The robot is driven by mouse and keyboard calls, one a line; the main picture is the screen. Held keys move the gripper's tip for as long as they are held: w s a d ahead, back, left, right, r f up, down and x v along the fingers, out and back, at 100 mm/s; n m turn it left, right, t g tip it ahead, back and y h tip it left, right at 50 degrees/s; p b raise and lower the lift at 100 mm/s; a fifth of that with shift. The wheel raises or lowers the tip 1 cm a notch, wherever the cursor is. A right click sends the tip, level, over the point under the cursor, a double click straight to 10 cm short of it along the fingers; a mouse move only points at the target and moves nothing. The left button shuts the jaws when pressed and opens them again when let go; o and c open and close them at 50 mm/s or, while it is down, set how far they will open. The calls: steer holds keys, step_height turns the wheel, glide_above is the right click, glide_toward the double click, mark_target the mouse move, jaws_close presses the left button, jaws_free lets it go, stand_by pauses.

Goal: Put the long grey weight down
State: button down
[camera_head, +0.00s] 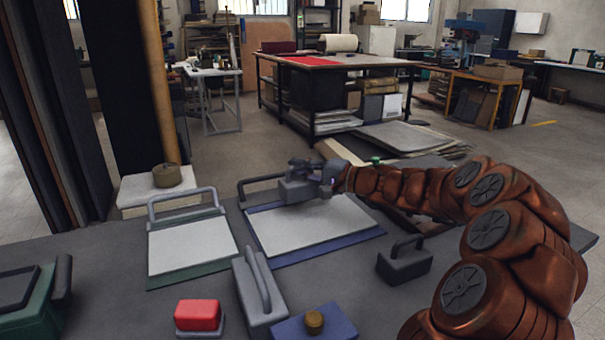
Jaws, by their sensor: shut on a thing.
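My gripper (326,176) is shut on a grey block-like weight (296,191) at the far part of the blue-edged board (330,250). The held weight is over the board's pale sheet, close to its back edge. I cannot tell whether it touches the sheet. Its top and right end are partly hidden by my gripper, so its full length is unclear. Another long grey weight (250,300) with an arched handle stands on the grey table in front, left of centre. A shorter grey weight (404,265) with a handle stands to the right.
A green-edged board (190,247) with a bar handle lies left. In front are a red block (198,315) on a grey base, a blue block (340,328) with a brass knob, and a green case (25,318). The table between the blue-edged board and the shorter weight is bare.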

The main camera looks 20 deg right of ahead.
steer(key=shift+w+d, duration=0.2)
steer(key=shift+w, duration=0.45)
steer(key=shift+w+d, duration=0.15)
steer(key=shift+w, duration=0.5)
steer(key=shift+f, duration=1.7)
steer(key=shift+f+b, duration=0.15)
steer(key=shift+b, duration=0.3)
steer(key=c, duration=1.2)
jaws_free()
steer(key=shift+s+f, duration=0.1)
steer(key=p+v, duration=0.1)
steer(key=v, duration=1.1)
